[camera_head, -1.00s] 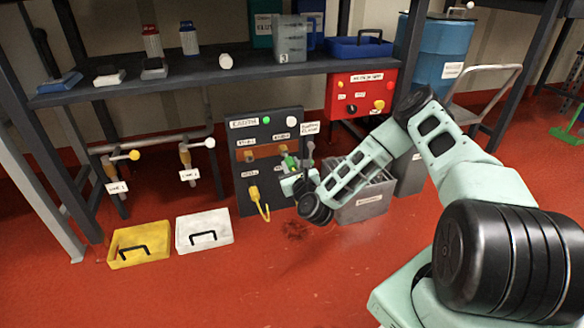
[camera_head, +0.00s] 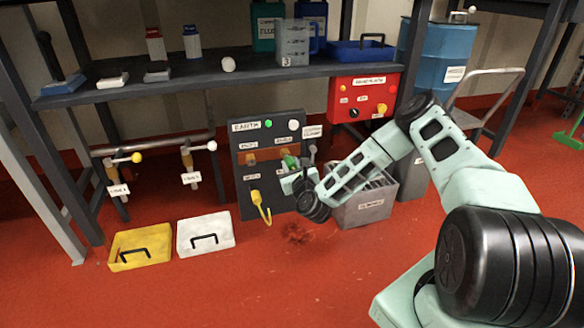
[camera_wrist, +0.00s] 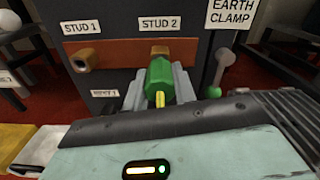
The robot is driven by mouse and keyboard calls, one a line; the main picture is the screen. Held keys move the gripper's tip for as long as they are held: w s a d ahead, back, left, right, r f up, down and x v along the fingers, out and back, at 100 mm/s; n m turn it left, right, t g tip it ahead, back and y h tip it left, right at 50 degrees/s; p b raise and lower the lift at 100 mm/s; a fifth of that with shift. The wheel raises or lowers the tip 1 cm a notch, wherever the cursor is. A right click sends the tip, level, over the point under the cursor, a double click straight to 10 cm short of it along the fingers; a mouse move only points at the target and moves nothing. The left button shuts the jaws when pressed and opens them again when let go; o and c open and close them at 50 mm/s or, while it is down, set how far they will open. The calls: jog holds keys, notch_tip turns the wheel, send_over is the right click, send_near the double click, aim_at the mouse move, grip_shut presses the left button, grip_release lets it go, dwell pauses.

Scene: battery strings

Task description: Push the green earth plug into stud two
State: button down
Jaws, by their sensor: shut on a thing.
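The green earth plug (camera_wrist: 160,80) is held between the grey fingers of my gripper (camera_wrist: 159,88), with a yellow lead at its near end. The plug also shows in the head view (camera_head: 290,161), at the right part of the dark earth panel (camera_head: 247,205). In the wrist view the plug lies in line with stud two (camera_wrist: 160,49), under the "STUD 2" label. Its far end overlaps the brown stud block, and I cannot tell how deep it sits. Stud one (camera_wrist: 80,59) is bare, to the left.
A grey clamp lever (camera_wrist: 222,68) stands close to the right of the plug, under the "EARTH CLAMP" label. A yellow plug with its lead (camera_head: 260,203) hangs low on the panel. A grey crate (camera_head: 362,211) stands right of the panel. Yellow (camera_head: 140,262) and white trays (camera_head: 205,250) lie left.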

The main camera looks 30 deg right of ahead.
jog(key=shift+x, duration=0.85)
jog(key=c, duration=1.1)
grip_release()
jog(key=shift+o, duration=0.2)
jog(key=shift+s, duration=0.1)
jog(key=p+v, duration=0.7)
jog(key=v, duration=1)
jog(key=shift+s, duration=0.1)
